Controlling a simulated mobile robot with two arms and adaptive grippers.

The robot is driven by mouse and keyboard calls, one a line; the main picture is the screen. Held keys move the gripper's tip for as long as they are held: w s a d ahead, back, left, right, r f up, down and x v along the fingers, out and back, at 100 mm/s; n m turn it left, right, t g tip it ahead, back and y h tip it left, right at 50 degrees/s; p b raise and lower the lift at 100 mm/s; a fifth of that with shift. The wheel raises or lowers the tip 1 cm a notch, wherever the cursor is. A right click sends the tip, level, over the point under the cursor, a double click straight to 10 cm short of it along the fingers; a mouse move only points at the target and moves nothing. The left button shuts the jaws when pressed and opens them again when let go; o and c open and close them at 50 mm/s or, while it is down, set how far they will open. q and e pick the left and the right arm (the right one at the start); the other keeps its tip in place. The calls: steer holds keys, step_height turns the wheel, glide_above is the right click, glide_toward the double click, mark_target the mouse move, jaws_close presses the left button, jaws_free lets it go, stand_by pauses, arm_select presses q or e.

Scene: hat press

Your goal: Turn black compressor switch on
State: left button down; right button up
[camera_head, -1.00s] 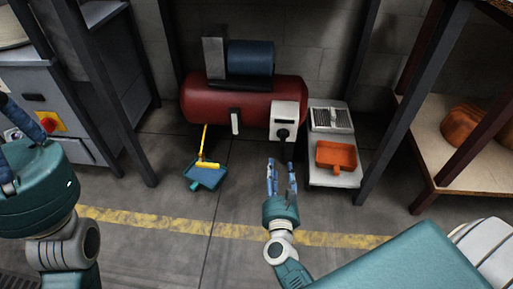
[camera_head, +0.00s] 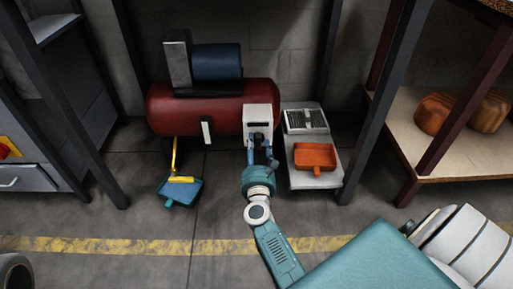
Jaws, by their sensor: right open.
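The compressor has a dark red tank (camera_head: 190,108) on the floor under a frame, with a dark blue motor (camera_head: 217,62) on top. A pale grey switch box (camera_head: 260,113) is fixed to the tank's right front. The black switch (camera_head: 259,133) on its lower face is partly hidden by my right gripper. My right gripper (camera_head: 260,153) is open, its blue fingers pointing up at the box, close to the switch; I cannot tell whether they touch it. My left gripper does not show.
Dark frame posts (camera_head: 343,178) stand on both sides. A grey platform (camera_head: 326,178) with an orange tray (camera_head: 315,158) is just right of my right gripper. A blue dustpan (camera_head: 181,192) and a yellow brush (camera_head: 175,165) are on the left.

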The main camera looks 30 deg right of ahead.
steer(key=shift+w, duration=0.15)
jaws_close()
